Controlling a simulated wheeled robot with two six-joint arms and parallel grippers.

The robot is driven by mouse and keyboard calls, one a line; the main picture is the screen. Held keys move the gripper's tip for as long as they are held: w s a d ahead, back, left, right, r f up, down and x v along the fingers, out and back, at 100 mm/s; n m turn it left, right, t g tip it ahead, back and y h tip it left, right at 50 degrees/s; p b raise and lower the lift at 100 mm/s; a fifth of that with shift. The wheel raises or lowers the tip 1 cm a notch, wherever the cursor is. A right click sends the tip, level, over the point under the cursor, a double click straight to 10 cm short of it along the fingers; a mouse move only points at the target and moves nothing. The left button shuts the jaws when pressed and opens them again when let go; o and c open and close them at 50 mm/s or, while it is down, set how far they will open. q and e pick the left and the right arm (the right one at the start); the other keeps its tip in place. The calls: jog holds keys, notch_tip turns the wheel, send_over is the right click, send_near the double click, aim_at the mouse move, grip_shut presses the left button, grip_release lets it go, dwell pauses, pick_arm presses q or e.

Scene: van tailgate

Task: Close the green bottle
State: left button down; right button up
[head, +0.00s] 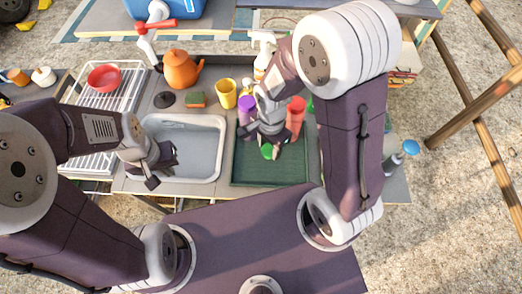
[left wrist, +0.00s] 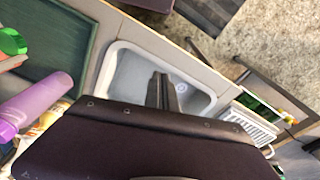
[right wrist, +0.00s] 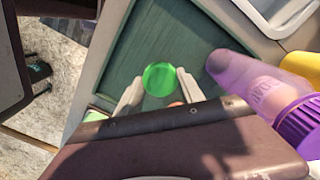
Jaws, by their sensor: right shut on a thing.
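My right gripper (head: 268,146) is shut on a round green cap (head: 268,151) above the dark green tray (head: 242,172). In the right wrist view the cap (right wrist: 160,78) sits between the two pale fingertips (right wrist: 160,86). The cap also shows at the edge of the left wrist view (left wrist: 12,41). A bit of green (head: 310,104), likely the green bottle, shows behind the red bottle, mostly hidden by my right arm. My left gripper (head: 158,172) is over the sink's front left; its fingers look together and empty in the left wrist view (left wrist: 162,90).
A purple bottle (head: 247,108) and a red bottle (head: 295,115) stand at the tray's back. A yellow cup (head: 226,94), orange kettle (head: 181,70) and spray bottle (head: 263,50) are behind. The sink (head: 205,140) is empty. A dish rack (head: 95,110) holds a red bowl (head: 104,77).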

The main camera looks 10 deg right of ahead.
jog(key=s+d+r, duration=0.2)
jog(key=d+r, duration=0.3)
jog(key=d, duration=0.3)
jog(key=shift+s+d+r, duration=0.2)
jog(key=shift+s+d, duration=0.1)
jog(key=shift+d, duration=0.05)
